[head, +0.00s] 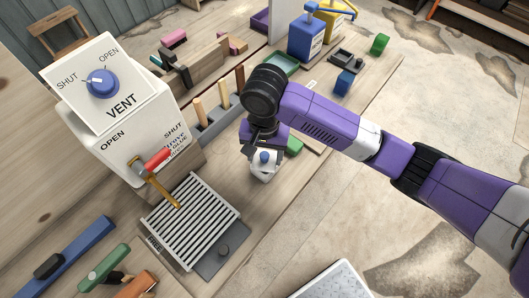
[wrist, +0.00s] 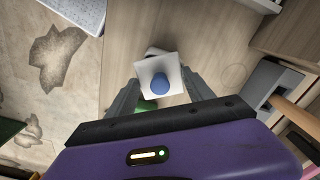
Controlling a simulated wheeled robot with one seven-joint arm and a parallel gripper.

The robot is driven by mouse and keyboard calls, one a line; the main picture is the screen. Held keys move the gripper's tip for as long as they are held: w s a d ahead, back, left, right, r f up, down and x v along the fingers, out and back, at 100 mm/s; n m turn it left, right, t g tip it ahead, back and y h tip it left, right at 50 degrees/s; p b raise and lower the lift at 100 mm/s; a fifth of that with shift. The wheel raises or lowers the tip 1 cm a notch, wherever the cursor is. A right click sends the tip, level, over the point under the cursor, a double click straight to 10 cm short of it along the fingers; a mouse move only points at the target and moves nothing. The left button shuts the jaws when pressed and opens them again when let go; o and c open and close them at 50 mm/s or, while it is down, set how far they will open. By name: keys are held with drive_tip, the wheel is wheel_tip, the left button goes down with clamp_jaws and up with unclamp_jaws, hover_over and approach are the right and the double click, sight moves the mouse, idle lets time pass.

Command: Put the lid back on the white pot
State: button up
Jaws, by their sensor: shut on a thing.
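My gripper (wrist: 163,80) is shut on a white square lid (wrist: 142,70) with a round blue knob (wrist: 158,84). In the wrist view the lid sits tilted between the two grey fingers. In the head view the lid's blue knob (head: 264,157) shows just under my gripper, above a white body (head: 263,174) that looks like the white pot. The pot is mostly hidden by the lid and fingers. I cannot tell whether the lid touches it.
Wooden pegs in a grey rack (head: 215,122) stand behind. The bench's front right is clear.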

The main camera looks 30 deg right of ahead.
idle(0.3)
drive_tip(key=o, duration=1.7)
drive_tip(key=shift+r+p, duration=1.3)
drive_tip(key=shift+p, duration=0.05)
drive_tip(key=shift+r+p, duration=0.35)
drive_tip(key=shift+r, duration=1.85)
clamp_jaws()
